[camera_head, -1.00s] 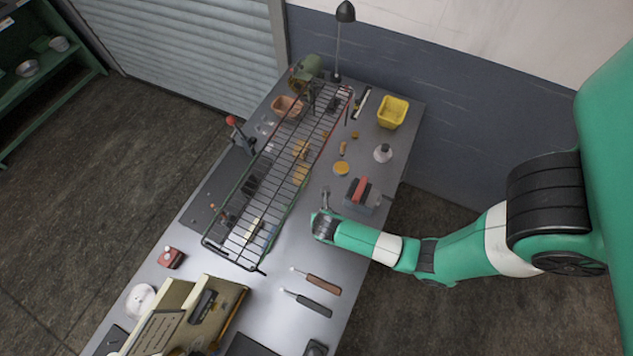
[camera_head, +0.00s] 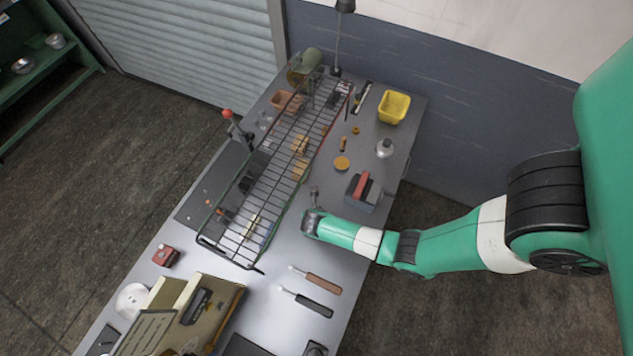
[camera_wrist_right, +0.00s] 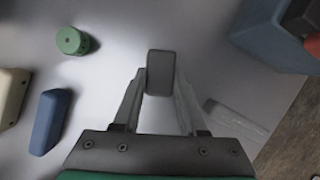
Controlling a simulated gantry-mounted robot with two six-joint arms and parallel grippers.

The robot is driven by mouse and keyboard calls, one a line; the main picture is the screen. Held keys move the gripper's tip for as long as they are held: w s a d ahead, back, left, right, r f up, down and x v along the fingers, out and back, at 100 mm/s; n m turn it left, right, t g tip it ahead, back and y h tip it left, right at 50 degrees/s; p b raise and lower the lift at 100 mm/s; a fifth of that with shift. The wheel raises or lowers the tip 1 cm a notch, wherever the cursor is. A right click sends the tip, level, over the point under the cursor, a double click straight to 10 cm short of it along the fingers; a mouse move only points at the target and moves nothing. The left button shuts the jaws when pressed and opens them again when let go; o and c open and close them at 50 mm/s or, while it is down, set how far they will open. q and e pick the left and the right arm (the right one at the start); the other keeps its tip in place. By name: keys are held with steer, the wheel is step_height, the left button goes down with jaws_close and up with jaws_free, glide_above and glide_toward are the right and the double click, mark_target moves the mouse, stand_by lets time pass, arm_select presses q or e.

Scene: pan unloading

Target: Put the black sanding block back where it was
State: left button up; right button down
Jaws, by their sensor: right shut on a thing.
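My right gripper (camera_wrist_right: 160,92) is shut on the black sanding block (camera_wrist_right: 161,75), which looks dark grey in the right wrist view. The block sits between the fingertips and points away from the palm, over the grey bench top. Its height above the bench is hard to judge. In the head view my right gripper (camera_head: 314,190) is beside the right edge of the wire rack (camera_head: 245,262), with the block small at its tip. My left gripper is not in view.
In the right wrist view a green cylinder (camera_wrist_right: 72,41), a blue block (camera_wrist_right: 50,120) and a beige block (camera_wrist_right: 12,95) lie to the left. A grey-blue box (camera_wrist_right: 270,38) stands at upper right. Two handled tools (camera_head: 318,280) lie in front; a yellow bin (camera_head: 394,107) stands at the back.

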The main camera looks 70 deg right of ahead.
steer(key=shift+c, duration=2.3)
jaws_free()
steer(key=shift+r, duration=0.2)
steer(key=p+v, duration=0.3)
steer(key=v, duration=0.9)
steer(key=shift+p, duration=0.35)
steer(key=shift+f, duration=0.1)
